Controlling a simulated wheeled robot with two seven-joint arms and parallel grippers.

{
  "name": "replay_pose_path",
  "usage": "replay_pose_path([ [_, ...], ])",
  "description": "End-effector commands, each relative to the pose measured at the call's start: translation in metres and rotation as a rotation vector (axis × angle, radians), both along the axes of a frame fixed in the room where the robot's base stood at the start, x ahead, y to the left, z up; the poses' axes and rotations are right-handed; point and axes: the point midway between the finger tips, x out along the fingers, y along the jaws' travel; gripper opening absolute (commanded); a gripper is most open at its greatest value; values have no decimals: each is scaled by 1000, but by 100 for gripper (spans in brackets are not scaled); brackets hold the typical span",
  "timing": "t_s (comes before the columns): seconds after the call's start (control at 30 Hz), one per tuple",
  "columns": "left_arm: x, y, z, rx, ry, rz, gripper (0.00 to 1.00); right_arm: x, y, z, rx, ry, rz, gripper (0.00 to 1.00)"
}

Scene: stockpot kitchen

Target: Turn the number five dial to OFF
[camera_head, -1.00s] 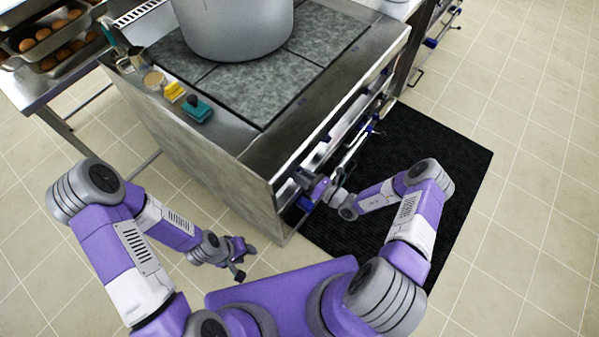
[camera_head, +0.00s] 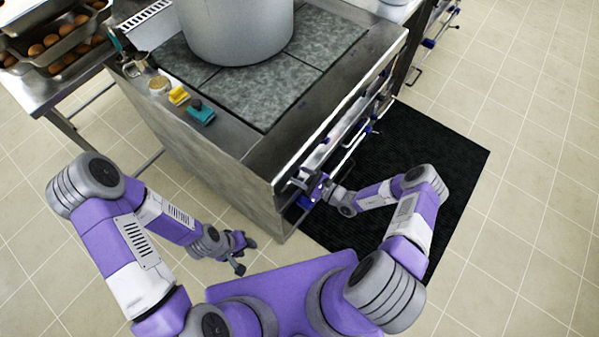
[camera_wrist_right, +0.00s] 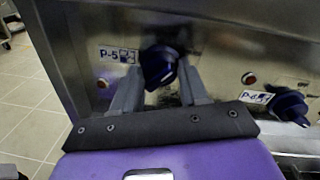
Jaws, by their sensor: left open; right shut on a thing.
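The number five dial is a dark blue knob (camera_wrist_right: 158,66) on the steel stove front, beside a label reading P-5 (camera_wrist_right: 117,55). In the right wrist view my right gripper (camera_wrist_right: 162,80) has one finger on each side of the knob and is shut on it. The knob's pointer setting is hard to read. In the head view the right gripper (camera_head: 317,187) is at the near corner of the stove front, and it hides the dial there.
A second blue dial labelled P-6 (camera_wrist_right: 289,106) sits to the right. A large grey stockpot (camera_head: 237,30) stands on the stove top (camera_head: 270,85). A black mat (camera_head: 425,150) lies before the stove. Egg trays (camera_head: 60,60) are at far left.

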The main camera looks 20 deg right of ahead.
Motion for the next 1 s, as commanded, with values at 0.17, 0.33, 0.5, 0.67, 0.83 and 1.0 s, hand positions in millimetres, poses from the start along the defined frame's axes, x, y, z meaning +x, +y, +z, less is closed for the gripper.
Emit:
replay_pose_path([
  [0.17, 0, 0, 15, 0, 0, 0, 43, -1, -1, 2, -135, -102, -1, 13],
  [0.33, 0, 0, 26, 0, 0, 0, 43, -1, 0, 3, -257, -198, -1, 13],
  [0.5, 0, 0, 35, 0, 0, 0, 43, -1, 0, 3, -364, -281, -1, 13],
  [0.67, 0, 0, 42, 0, 0, 0, 43, -1, 0, 2, -443, -345, -1, 13],
  [0.83, 0, 0, 47, 0, 0, 0, 43, -1, 0, 2, -501, -390, -1, 13],
  [1.0, 0, 0, 49, 0, 0, 0, 43, -1, 0, 1, -531, -414, 0, 13],
])
